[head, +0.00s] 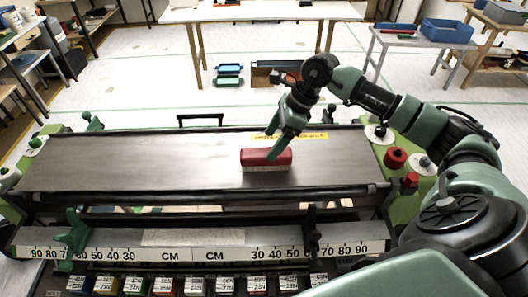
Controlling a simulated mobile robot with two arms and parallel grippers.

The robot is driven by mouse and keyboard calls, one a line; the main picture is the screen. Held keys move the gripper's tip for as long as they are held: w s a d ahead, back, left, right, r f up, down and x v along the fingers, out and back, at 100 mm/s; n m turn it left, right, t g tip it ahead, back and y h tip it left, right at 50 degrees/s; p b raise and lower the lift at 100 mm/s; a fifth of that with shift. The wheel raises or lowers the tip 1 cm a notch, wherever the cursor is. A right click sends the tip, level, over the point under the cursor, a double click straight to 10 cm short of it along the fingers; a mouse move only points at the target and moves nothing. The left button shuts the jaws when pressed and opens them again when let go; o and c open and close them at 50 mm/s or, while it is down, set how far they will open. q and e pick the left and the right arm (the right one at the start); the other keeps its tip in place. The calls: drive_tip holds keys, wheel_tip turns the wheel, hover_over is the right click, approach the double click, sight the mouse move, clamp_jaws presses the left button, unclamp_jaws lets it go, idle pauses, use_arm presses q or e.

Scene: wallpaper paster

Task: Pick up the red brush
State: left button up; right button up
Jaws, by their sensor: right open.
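The red brush (267,158) lies on the flat grey top of the pasting machine (120,165), right of its middle. It has a red body and pale bristles along its near lower side. The gripper is open, and the brush rests on the surface. My left gripper is not in view.
A yellow label strip (290,136) lies behind the brush. Red knobs (395,159) and white discs stand at the machine's right end. A black handle (200,120) rises at the back edge. The machine top left of the brush is clear. A white table (260,12) stands far behind.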

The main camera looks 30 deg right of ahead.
sight(267, 152)
drive_tip(key=shift+s+d+h, duration=0.15)
drive_tip(key=shift+d+h, duration=0.15)
drive_tip(key=shift+d, duration=0.35)
drive_tip(key=shift+a+f, duration=0.1)
drive_tip(key=shift+f, duration=0.15)
drive_tip(key=p+x, duration=0.4)
drive_tip(key=x, duration=0.2)
drive_tip(key=shift+a, duration=0.2)
drive_tip(key=shift+a+f, duration=0.1)
drive_tip(key=shift+f, duration=0.35)
drive_tip(key=c, duration=1.6)
drive_tip(key=shift+r, duration=0.1)
